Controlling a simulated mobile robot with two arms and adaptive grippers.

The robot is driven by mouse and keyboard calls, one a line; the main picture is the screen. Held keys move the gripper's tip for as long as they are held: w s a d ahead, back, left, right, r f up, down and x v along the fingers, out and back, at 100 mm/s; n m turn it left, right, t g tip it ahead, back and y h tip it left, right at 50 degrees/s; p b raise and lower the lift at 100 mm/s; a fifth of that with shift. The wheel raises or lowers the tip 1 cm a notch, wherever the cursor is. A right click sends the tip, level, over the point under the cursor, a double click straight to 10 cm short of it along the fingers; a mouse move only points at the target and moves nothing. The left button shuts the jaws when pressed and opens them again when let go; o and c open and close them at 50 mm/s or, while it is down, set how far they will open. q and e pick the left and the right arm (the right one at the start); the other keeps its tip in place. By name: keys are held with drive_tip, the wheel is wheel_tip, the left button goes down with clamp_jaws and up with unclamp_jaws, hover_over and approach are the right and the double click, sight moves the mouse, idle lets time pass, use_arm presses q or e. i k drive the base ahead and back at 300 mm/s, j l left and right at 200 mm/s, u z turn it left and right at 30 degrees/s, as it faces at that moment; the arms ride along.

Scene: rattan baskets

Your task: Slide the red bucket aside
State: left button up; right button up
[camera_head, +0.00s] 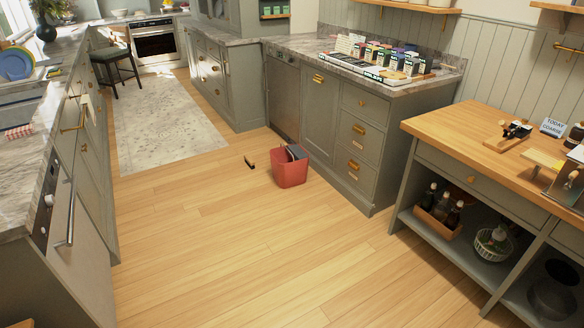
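The red bucket (289,174) stands upright on the wooden floor, in front of the grey cabinet at the middle of the head view. Something dark and flat sticks up out of its top; I cannot tell what it is. A gap of floor seems to lie between the bucket and the drawers on its right. Neither of my grippers is in view.
A small dark object (249,162) lies on the floor left of the bucket. A grey cabinet (320,110) stands behind it. A wooden-topped table (450,125) with shelves is at right, an oven counter (75,240) at left. The floor (230,250) in front is clear.

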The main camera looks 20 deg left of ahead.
sight(289, 164)
drive_tip(key=i+j+u, duration=0.2)
drive_tip(key=i+u, duration=0.2)
drive_tip(key=i+j+u, duration=0.15)
drive_tip(key=i+u, duration=0.85)
drive_tip(key=u, duration=0.15)
drive_tip(key=i+u, duration=0.2)
drive_tip(key=i, duration=1.9)
drive_tip(key=i+z, duration=0.4)
drive_tip(key=i+j+z, duration=0.15)
drive_tip(key=i+z, duration=0.25)
drive_tip(key=i+j+z, duration=0.75)
drive_tip(key=i+l, duration=0.05)
drive_tip(key=l, duration=0.05)
